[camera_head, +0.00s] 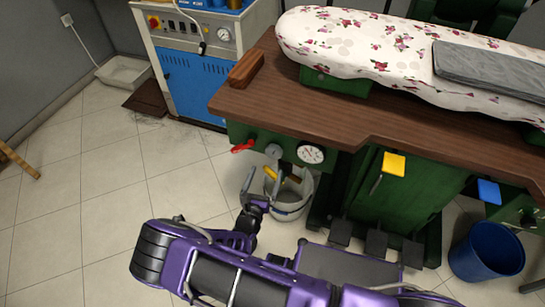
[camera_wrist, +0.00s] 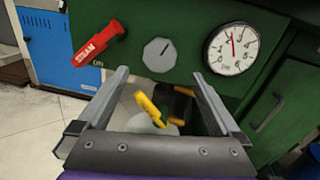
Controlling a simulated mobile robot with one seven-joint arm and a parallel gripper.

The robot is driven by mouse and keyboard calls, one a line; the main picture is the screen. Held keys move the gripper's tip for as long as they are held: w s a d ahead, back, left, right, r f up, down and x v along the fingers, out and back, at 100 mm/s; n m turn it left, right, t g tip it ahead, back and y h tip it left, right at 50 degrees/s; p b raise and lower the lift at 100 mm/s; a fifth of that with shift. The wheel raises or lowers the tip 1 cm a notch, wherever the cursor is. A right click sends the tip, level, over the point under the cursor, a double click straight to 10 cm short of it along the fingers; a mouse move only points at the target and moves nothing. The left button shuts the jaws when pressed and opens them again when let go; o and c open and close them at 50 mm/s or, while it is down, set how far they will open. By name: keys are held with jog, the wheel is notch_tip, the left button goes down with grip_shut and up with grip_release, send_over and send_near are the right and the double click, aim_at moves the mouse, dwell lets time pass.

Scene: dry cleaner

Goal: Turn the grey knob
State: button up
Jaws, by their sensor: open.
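The grey knob (camera_head: 273,151) is a round dial on the green front panel under the wooden table top. In the wrist view the grey knob (camera_wrist: 158,54) shows whole, with a dark pointer line slanting up to the right. My gripper (camera_head: 263,178) is in front of and a little below the knob. In the wrist view my gripper (camera_wrist: 158,76) has its two fingers wide apart, one to each lower side of the knob, with nothing held between them. I cannot tell how far the fingertips are from the panel.
A red steam lever (camera_wrist: 99,41) sits left of the knob, and a white gauge (camera_wrist: 232,49) sits right. A yellow handle (camera_wrist: 149,106) and a whitish bucket (camera_head: 287,211) are below. The wooden table edge (camera_head: 300,131) overhangs the panel.

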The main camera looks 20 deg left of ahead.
aim_at(273, 154)
jog(key=w+b, duration=0.1)
jog(key=w, duration=0.7)
jog(key=shift+w, duration=0.2)
jog(key=c, duration=1.3)
